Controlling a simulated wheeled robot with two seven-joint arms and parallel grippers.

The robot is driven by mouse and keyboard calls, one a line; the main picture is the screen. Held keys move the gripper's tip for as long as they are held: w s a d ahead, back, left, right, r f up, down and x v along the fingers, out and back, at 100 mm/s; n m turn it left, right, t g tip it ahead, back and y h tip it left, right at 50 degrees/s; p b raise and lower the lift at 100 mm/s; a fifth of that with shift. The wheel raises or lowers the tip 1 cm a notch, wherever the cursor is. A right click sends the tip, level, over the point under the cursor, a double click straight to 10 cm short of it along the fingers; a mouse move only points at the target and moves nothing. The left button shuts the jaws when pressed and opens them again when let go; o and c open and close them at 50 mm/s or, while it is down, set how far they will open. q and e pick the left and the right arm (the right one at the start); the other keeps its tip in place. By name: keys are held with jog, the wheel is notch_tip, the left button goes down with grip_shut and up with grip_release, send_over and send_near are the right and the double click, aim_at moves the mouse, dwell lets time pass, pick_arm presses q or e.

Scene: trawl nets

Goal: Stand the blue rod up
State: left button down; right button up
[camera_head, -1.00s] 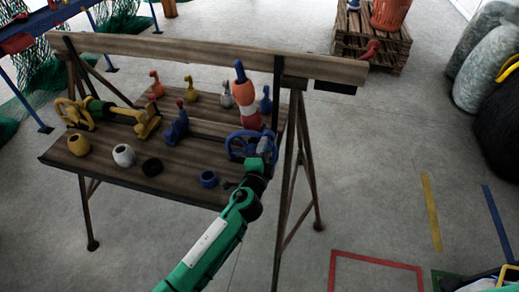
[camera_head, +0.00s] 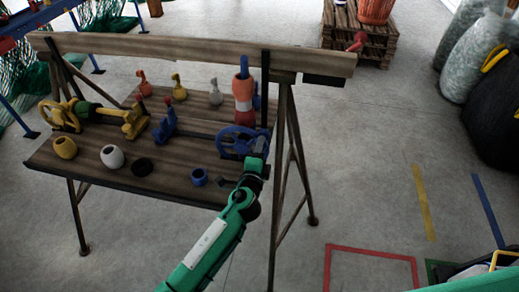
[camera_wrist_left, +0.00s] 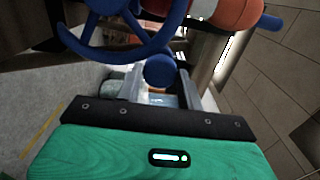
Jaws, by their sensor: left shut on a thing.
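The blue rod (camera_head: 243,67) stands close to upright at the right end of the bench, with orange-red and pale floats (camera_head: 243,92) around it. A blue handwheel (camera_head: 230,140) is at its foot. In the wrist view, the wheel's rim and spokes (camera_wrist_left: 115,48) cross the top, and the rod's blue end (camera_wrist_left: 270,22) sticks out past an orange float (camera_wrist_left: 238,12). My left gripper (camera_head: 257,160) is at the wheel's right side. It is shut on a round blue knob (camera_wrist_left: 160,70) by the rim; the fingers are partly hidden. My right gripper is not in view.
A wooden rail (camera_head: 160,48) runs behind. Floor to the right is mostly clear.

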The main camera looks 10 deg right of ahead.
pick_arm(q)
jog(key=shift+s+f, duration=0.1)
jog(key=shift+f, duration=0.1)
jog(key=c, duration=0.9)
grip_release()
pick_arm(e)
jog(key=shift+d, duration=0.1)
pick_arm(q)
jog(key=b+v, duration=0.2)
jog(key=v, duration=1.1)
jog(key=shift+s+a+r, duration=0.1)
jog(key=shift+s+a, duration=0.05)
jog(key=shift+s, duration=0.15)
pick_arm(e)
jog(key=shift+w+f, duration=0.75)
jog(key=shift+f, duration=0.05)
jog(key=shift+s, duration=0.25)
